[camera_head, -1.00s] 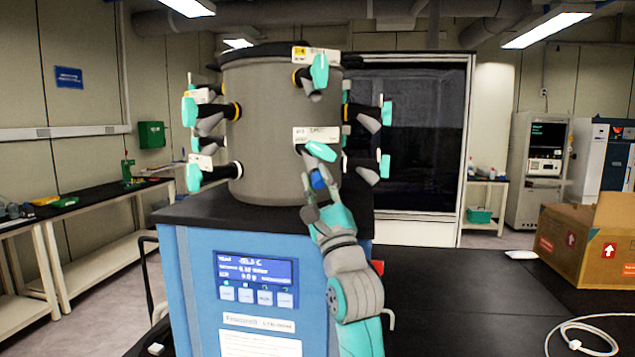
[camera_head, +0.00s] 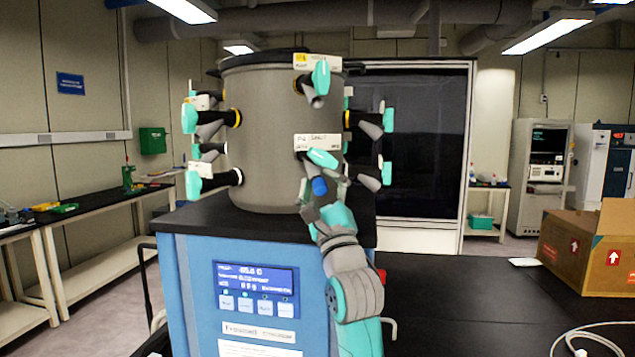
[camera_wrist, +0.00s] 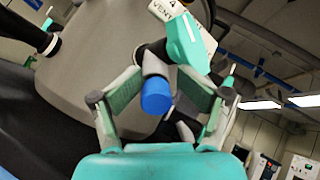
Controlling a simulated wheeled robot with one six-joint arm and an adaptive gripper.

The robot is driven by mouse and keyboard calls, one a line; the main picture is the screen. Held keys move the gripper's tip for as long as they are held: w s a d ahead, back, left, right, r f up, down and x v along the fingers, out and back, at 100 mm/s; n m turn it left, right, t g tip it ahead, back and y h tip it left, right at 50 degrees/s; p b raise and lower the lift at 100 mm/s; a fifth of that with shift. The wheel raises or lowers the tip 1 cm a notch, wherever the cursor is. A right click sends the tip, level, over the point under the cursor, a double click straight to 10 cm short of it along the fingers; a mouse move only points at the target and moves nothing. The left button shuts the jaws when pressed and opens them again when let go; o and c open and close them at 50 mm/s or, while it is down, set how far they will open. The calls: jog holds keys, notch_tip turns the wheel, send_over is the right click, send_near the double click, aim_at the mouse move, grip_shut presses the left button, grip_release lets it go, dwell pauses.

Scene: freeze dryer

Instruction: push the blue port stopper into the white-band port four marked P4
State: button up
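The blue port stopper (camera_head: 320,186) is at the lower end of a grey port tube below the label marked P4 (camera_head: 317,141). It also shows in the wrist view (camera_wrist: 156,96), in line with the grey tube (camera_wrist: 153,64). How deep it sits is not clear. A teal valve handle (camera_wrist: 187,42) is just above that port. My gripper (camera_head: 322,192) is at the port. Its fingers (camera_wrist: 160,85) stand on either side of the stopper and tube. I cannot tell whether the pads touch the stopper. The white band is not clear in view.
The grey chamber (camera_head: 265,150) carries several other ports with teal handles close around. It stands on a blue cabinet (camera_head: 190,290) with a display. A cardboard box (camera_head: 590,250) and a white cable (camera_head: 600,325) are on the dark bench at right.

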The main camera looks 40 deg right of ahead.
jog(key=shift+w+d+f+g, duration=0.1)
jog(key=shift+d+f+g, duration=0.1)
jog(key=shift+f, duration=0.35)
jog(key=shift+d+f+g, duration=0.1)
jog(key=shift+d+f, duration=0.1)
jog(key=shift+f, duration=0.3)
jog(key=r+v, duration=0.1)
jog(key=v, duration=1)
jog(key=shift+s+a, duration=0.25)
jog(key=shift+a, duration=0.15)
jog(key=v, duration=0.7)
jog(key=shift+w+f, duration=0.1)
